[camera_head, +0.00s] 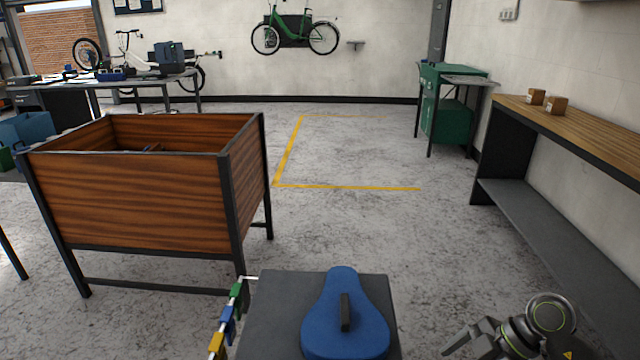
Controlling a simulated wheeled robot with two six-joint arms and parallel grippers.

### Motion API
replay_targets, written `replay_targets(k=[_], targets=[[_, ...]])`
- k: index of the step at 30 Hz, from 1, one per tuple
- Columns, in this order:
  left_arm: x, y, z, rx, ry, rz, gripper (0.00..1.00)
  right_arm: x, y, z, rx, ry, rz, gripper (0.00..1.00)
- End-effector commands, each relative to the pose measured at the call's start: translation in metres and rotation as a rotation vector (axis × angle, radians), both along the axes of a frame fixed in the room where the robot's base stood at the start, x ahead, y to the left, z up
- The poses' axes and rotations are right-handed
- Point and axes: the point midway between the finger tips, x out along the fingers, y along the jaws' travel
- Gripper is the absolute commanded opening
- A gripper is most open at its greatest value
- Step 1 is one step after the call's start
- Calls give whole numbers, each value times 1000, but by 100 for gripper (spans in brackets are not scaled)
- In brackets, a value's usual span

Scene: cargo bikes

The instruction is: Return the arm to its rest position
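My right arm shows at the bottom right. Its gripper (466,344) points toward the lower left, with its two fingers apart and nothing visible between them. The bottom edge of the picture cuts off part of it. It is to the right of a dark grey flat-topped box, apart from it. My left arm and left gripper are not in view.
A blue saddle-shaped piece (345,318) lies on the dark grey top (276,312), with coloured clips (228,325) at its left. A wooden bin (140,205) stands left, a shelved bench (570,128) right. A green cabinet (447,105) stands behind. The yellow-marked floor is clear.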

Motion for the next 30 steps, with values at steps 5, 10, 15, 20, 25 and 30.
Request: replay_targets(k=[5, 10, 15, 20, 25, 30], targets=[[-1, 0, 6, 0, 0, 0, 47, 3, 18, -3, 154, -26, 35, 100], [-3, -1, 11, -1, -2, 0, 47, 9, 36, -5, 351, -78, 40, 100], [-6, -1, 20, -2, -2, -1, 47, 24, 51, -7, 612, -183, -40, 100], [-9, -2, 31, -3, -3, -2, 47, 47, 43, -21, 838, -338, -282, 100], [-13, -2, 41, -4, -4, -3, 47, 62, 6, -68, 887, -476, -660, 100], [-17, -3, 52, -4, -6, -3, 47, 41, -45, -152, 720, -517, -1072, 100]])
